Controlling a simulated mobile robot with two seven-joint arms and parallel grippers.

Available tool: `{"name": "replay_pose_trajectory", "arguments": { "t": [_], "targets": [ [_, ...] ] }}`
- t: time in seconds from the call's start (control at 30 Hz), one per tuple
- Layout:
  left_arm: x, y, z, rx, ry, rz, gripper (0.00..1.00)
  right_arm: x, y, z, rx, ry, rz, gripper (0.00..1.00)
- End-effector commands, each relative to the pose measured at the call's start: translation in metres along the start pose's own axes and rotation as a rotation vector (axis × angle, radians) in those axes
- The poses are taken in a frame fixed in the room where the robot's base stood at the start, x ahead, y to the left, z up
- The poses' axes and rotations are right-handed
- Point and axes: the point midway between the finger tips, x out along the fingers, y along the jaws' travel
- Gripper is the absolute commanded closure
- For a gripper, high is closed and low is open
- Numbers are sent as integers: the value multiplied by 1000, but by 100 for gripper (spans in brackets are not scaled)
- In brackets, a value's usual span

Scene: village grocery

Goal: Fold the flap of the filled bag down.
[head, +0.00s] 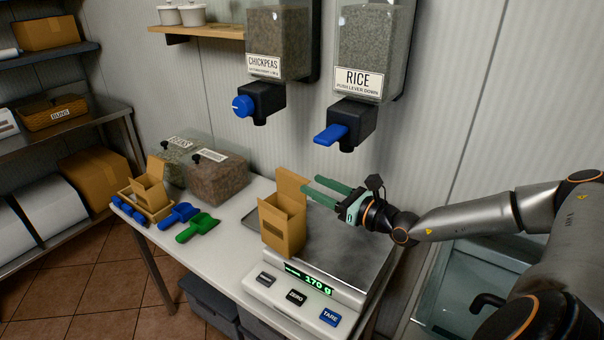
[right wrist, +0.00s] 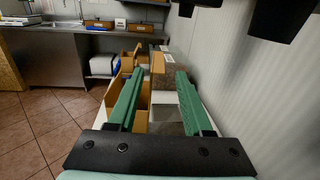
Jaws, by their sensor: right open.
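The brown paper bag (head: 281,230) stands upright on the scale's metal plate (head: 345,250). Its top is open and its flap (head: 291,187) stands up at the back. I cannot make out the contents. My right gripper (head: 311,184) is open and empty, with its green fingers level just right of the flap and above the bag's rim. In the right wrist view the bag (right wrist: 143,97) shows partly behind and beside the left finger. The scale display (head: 310,281) reads 170 g. My left gripper is not in view.
Chickpeas (head: 278,45) and rice (head: 368,60) dispensers hang on the wall above. Blue (head: 180,214) and green (head: 198,227) scoops lie left of the scale.

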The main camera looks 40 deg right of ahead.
Motion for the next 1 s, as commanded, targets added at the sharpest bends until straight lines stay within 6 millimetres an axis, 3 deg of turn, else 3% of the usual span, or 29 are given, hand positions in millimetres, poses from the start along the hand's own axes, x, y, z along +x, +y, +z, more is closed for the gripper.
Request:
{"name": "replay_pose_trajectory", "arguments": {
  "t": [0.17, 0.6, 1.0],
  "targets": [
    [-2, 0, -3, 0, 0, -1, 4, 12, 0, 2, 2, -5, 0, 50],
    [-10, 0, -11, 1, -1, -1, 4, 68, 0, 2, 3, -4, 0, 50],
    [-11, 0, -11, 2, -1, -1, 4, 75, 1, 1, 1, -1, 1, 50]
  ]
}}
